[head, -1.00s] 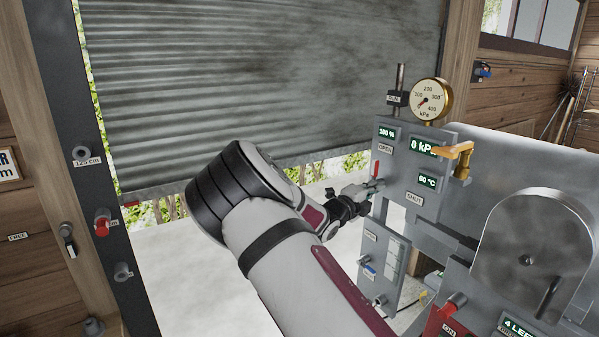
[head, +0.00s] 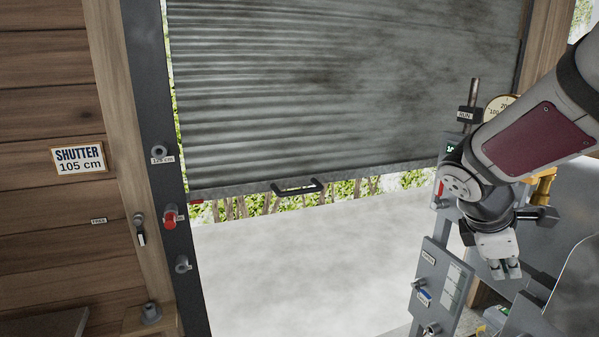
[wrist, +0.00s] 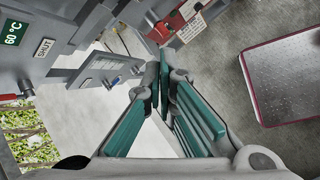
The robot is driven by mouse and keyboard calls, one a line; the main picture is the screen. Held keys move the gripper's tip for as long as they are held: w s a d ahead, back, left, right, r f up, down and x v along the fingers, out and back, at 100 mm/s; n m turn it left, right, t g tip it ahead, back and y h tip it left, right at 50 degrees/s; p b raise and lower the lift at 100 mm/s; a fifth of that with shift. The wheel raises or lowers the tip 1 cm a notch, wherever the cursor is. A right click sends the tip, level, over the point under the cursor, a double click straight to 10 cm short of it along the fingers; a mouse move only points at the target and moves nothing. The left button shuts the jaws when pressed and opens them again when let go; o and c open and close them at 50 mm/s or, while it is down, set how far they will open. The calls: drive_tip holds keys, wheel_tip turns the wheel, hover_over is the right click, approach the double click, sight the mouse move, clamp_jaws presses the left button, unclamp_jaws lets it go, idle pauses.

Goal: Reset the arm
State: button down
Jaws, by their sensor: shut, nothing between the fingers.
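My gripper (head: 507,271) hangs at the right of the head view, below my bent wrist, with its fingers pointing down. It is in front of the grey control panel and touches nothing that I can see. In the wrist view my gripper (wrist: 165,75) shows its teal finger pads converging, with the tips together and nothing between them. My arm covers much of the panel and its gauge (head: 497,108) in the head view.
A grey roller shutter (head: 340,90) with a black handle (head: 298,187) hangs partly raised over a pale floor. A sign (head: 79,159) reads SHUTTER 105 cm. A post with a red knob (head: 170,216) stands left. A maroon-edged tray (wrist: 285,80) lies right in the wrist view.

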drive_tip(key=s+a+r+m+t+y, duration=0.1)
drive_tip(key=s+a+r+m+y, duration=0.1)
drive_tip(key=s+a+m, duration=0.4)
drive_tip(key=s+a+r+m+t+y, duration=0.2)
drive_tip(key=s+a+m+y, duration=0.2)
drive_tip(key=s+a+m, duration=0.3)
drive_tip(key=s+a, duration=0.3)
drive_tip(key=shift+s+a+r+y, duration=0.25)
drive_tip(key=shift+s+r+y, duration=0.1)
drive_tip(key=shift+s+y, duration=0.05)
